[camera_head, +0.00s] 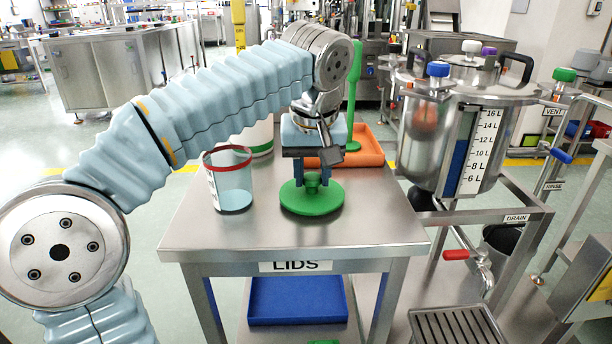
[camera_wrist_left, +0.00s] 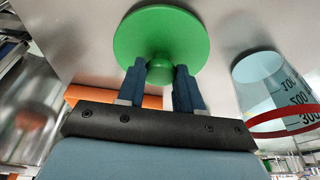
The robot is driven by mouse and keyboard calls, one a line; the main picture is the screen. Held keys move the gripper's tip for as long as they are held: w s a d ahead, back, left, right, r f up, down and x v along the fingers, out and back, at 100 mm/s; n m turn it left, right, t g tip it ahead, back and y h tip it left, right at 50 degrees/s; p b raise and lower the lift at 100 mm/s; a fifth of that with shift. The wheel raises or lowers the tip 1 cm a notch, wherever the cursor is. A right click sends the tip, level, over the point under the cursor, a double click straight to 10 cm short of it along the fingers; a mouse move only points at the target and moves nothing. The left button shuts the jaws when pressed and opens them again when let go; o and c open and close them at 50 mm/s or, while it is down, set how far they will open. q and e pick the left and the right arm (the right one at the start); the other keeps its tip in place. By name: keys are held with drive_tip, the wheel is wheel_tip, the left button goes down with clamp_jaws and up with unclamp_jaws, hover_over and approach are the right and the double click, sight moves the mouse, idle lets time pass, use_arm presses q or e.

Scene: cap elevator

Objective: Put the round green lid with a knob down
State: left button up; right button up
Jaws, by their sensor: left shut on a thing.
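The round green lid (camera_head: 312,198) is at the middle of the steel table marked LIDS (camera_head: 290,239). It looks level and on or just above the table top; I cannot tell which. My left gripper (camera_head: 312,178) points down over it, with its fingers shut on the knob. In the left wrist view the green lid (camera_wrist_left: 160,35) shows with its knob between the two blue fingertips (camera_wrist_left: 160,76). My right gripper is not in view.
A clear beaker with a red rim (camera_head: 233,185) stands close left of the lid. Behind are an orange tray (camera_head: 370,150), a green upright tool (camera_head: 354,95) and a white tub (camera_head: 262,138). A steel tank (camera_head: 430,140) stands right. The table's front right is clear.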

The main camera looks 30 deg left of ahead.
use_arm(q)
drive_tip(key=shift+s+r, duration=0.1)
drive_tip(key=shift+r, duration=0.05)
drive_tip(key=o, duration=0.6)
drive_tip(key=shift+f, duration=0.2)
drive_tip(key=o, duration=0.4)
